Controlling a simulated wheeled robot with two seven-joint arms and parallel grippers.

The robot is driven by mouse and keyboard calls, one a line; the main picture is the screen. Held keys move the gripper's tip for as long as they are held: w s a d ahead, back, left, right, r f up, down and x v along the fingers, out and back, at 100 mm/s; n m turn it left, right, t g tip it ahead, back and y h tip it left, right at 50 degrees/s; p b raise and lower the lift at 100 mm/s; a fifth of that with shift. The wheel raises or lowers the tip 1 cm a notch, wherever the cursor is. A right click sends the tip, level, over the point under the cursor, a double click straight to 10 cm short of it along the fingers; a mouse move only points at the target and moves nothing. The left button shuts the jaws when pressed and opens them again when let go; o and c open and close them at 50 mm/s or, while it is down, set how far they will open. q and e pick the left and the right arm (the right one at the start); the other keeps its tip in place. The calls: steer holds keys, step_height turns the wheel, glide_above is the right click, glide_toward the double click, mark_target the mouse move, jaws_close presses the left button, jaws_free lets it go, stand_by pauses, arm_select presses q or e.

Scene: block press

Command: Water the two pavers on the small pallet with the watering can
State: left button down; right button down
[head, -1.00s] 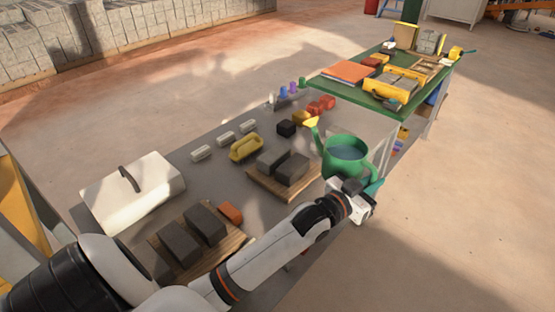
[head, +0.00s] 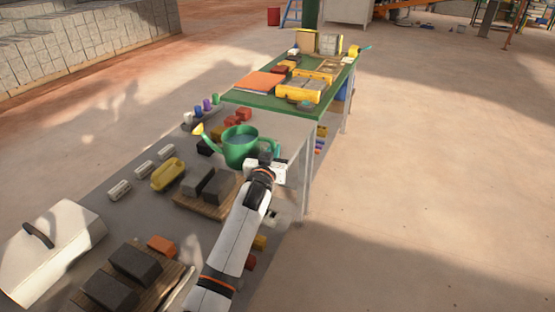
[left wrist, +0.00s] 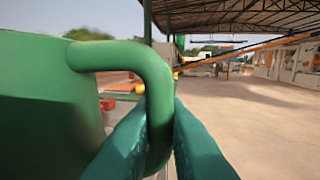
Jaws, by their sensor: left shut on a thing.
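A green watering can (head: 240,150) with a yellow rose (head: 198,131) at the end of its spout is held roughly upright, beyond and to the right of a wooden pallet (head: 190,207). My left gripper (head: 266,160) is shut on its handle. In the left wrist view the teal fingers (left wrist: 160,130) close around the green handle (left wrist: 125,55). That pallet bears two dark grey pavers, a left one (head: 197,180) and a right one (head: 217,188). A nearer wooden pallet (head: 165,283) bears two more dark pavers (head: 135,262). No water is seen falling. My right gripper is out of view.
A green table (head: 265,103) with boxes stands behind the can. Open floor lies to the right.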

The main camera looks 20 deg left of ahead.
mark_target(269, 140)
arm_select(q)
steer(key=r+n, duration=0.2)
steer(key=shift+d+r+n, duration=0.15)
steer(key=shift+d+n, duration=0.05)
steer(key=shift+n, duration=0.2)
steer(key=n, duration=0.1)
steer(key=a+r+n, duration=0.1)
steer(key=n, duration=0.1)
steer(key=shift+r+p, duration=0.15)
steer(key=shift+p, duration=0.15)
steer(key=shift+s+a+r+p, duration=0.1)
steer(key=shift+a+r+p, duration=0.05)
steer(key=shift+r+p, duration=0.2)
steer(key=shift+s+a+r+n+p, duration=0.1)
steer(key=shift+a+r+n+p, duration=0.3)
steer(key=shift+a+n+p, duration=0.55)
steer(key=shift+d, duration=0.2)
stand_by(0.4)
